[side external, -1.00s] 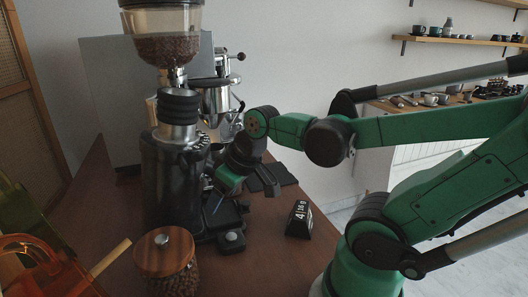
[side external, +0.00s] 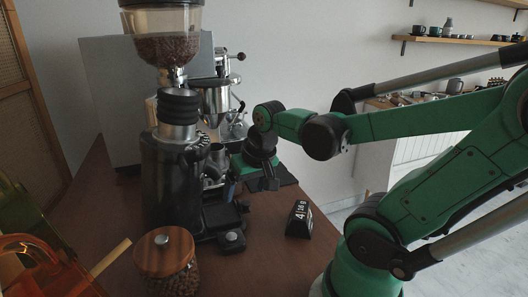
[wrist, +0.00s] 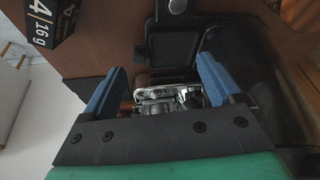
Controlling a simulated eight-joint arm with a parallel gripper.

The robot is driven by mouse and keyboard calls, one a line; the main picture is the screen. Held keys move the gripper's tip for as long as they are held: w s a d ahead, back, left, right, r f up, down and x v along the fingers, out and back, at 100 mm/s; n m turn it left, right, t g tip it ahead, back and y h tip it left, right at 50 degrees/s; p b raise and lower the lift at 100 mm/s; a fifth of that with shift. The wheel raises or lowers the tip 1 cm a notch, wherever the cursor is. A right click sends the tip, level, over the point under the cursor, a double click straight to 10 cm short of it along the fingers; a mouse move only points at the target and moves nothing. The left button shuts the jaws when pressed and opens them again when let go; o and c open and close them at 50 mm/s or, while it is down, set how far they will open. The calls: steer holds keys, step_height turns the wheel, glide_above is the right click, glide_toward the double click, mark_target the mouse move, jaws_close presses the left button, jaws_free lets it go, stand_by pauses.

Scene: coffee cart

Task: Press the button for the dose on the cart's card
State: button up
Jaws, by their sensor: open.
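The dose card (side external: 299,219) is a small black block standing on the cart right of the grinder. Its face reads "4 | 16 g" in the wrist view (wrist: 52,22). The black grinder (side external: 170,185) stands at the left, with a row of small round buttons (side external: 203,141) high on its side; their markings are too small to read. My gripper (side external: 250,188) is open and empty, right of the grinder's lower front, apart from the buttons. In the wrist view its blue fingers (wrist: 160,72) stand wide apart, with partly hidden metal parts behind them.
A black tray (side external: 222,216) juts from the grinder's base, with a silver-topped knob (side external: 232,237) in front. A wooden-lidded bean jar (side external: 166,262) stands at the front left. A chrome espresso machine (side external: 215,100) is behind. Bare wood lies around the card.

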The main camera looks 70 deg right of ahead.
mark_target(302, 210)
steer(key=s+d+m+g, duration=0.1)
steer(key=s+d+m, duration=0.1)
steer(key=m, duration=0.1)
steer(key=s+d+f+m+g, duration=0.1)
steer(key=s+d+m, duration=0.2)
steer(key=s+d+f+m+g+y, duration=0.1)
steer(key=s+d+m, duration=0.1)
steer(key=s+d, duration=0.1)
steer(key=shift+d+f+m+g, duration=0.2)
steer(key=shift+f+m+g, duration=0.05)
steer(key=shift+m+g, duration=0.15)
steer(key=shift+s+d+f+m+y, duration=0.1)
steer(key=shift+s+d+m+y, duration=0.05)
steer(key=shift+s+m+y, duration=0.15)
steer(key=shift+s+f, duration=0.1)
steer(key=shift+f, duration=2.65)
jaws_close()
